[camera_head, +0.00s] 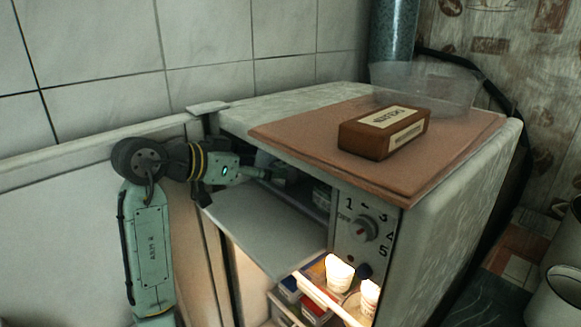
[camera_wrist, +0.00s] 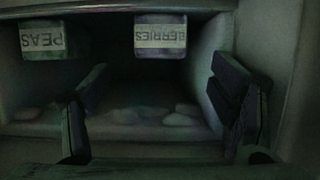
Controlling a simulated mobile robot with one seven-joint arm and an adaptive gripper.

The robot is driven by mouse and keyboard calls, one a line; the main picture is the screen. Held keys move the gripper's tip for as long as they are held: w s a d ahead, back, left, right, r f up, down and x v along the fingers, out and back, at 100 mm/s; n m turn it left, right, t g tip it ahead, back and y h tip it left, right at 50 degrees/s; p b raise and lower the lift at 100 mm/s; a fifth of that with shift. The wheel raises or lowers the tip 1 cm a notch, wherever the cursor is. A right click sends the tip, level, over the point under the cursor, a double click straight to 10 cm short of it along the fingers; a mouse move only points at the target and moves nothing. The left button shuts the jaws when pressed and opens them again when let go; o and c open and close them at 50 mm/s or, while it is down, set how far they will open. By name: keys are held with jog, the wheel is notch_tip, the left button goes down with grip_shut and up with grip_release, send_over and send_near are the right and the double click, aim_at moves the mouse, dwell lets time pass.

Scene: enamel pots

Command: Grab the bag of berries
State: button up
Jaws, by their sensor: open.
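The bag of berries (camera_wrist: 160,37) is a dark block with a pale label reading BERRIES upside down. It is in the upper middle of the wrist view, at the back of a dim freezer compartment. My gripper (camera_wrist: 158,85) is open and empty, its two dark fingers spread left and right below the bag in the picture. The fingers are apart from the bag. In the head view my gripper (camera_head: 280,176) reaches into the compartment at the top of the small fridge (camera_head: 455,200), partly in shadow. I cannot tell the berries there.
A similar bag labelled PEAS (camera_wrist: 42,40) is left of the berries. Pale lumps (camera_wrist: 150,116) lie on the compartment floor. A brown box (camera_head: 384,132) sits on a board (camera_head: 290,132) atop the fridge. Lit cups (camera_head: 340,272) stand below the open flap (camera_head: 265,232).

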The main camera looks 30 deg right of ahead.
aim_at(282, 164)
jog(key=x, duration=0.6)
jog(key=shift+w+d+f+p, duration=0.1)
jog(key=shift+d+p, duration=0.2)
jog(key=shift+p, duration=0.1)
jog(key=shift+c, duration=0.3)
jog(key=c, duration=1.4)
